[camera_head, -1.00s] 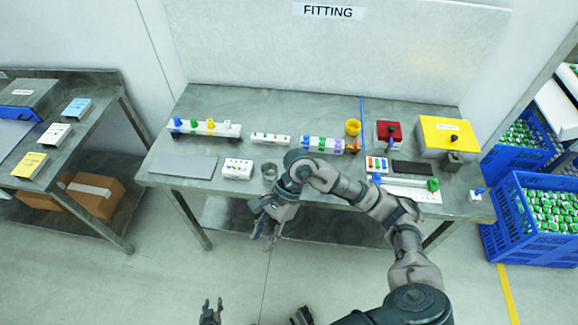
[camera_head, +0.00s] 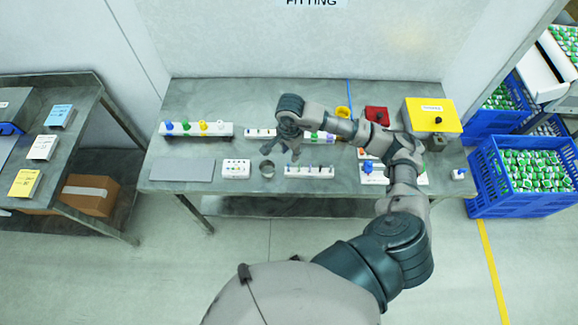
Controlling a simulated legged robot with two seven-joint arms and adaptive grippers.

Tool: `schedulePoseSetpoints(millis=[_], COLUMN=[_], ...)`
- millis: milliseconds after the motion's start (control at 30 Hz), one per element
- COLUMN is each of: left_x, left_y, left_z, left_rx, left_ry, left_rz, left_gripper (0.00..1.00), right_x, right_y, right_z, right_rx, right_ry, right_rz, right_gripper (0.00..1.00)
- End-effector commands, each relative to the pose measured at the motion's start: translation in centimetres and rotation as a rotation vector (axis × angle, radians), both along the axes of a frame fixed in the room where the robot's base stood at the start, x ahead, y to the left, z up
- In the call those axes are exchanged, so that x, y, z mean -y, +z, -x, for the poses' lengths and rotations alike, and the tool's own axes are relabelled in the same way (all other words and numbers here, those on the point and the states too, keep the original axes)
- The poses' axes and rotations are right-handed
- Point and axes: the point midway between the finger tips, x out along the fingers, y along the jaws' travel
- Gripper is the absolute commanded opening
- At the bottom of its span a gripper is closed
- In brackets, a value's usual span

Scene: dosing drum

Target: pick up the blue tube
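A small blue tube-like piece (camera_head: 169,126) stands at the left end of a long white rack (camera_head: 224,134) at the back left of the table. Green, yellow and white pieces stand beside it. Another small blue piece (camera_head: 367,166) shows right of centre, beside my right arm. I cannot tell which is the task's tube. My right gripper (camera_head: 281,150) hangs over the middle of the table, pointing down, with its fingers spread and nothing seen between them. My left gripper is not in view.
A yellow box (camera_head: 433,115) stands right. My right arm hides part of the table.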

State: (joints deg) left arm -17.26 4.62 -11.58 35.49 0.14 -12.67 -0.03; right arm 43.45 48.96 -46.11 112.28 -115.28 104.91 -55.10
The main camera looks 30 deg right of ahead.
Motion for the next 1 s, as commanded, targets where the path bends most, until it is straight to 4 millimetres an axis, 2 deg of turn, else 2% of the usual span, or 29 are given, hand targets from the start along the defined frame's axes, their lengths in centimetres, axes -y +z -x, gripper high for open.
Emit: schedulePoseSetpoints(millis=[100, 367, 633, 733, 933, 967, 1000], left_x=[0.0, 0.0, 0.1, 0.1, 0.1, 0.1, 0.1], left_y=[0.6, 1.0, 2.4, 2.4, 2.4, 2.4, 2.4], left_z=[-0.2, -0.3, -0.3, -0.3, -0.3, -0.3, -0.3], left_rx=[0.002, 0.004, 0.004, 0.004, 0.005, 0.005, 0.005], left_ry=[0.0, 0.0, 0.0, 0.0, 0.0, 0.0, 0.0], left_rz=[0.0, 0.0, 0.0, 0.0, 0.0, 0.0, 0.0], left_gripper=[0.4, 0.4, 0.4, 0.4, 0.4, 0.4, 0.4], right_x=[-0.1, -0.1, -0.3, -0.4, -0.3, -0.3, -0.3], right_y=[-2.3, -4.5, -8.5, -9.3, -9.3, -9.3, -9.3], right_z=[0.1, 0.2, 0.2, 0.2, 0.2, 0.2, 0.2], right_rx=[-0.003, 0.001, -0.002, 0.001, 0.002, 0.002, 0.002], right_ry=[-0.001, 0.0, -0.003, -0.001, 0.0, -0.001, -0.001], right_rz=[-0.001, -0.002, -0.004, -0.002, -0.003, -0.003, -0.003], right_gripper=[0.37, 0.37, 0.37, 0.37, 0.37, 0.35, 0.25])
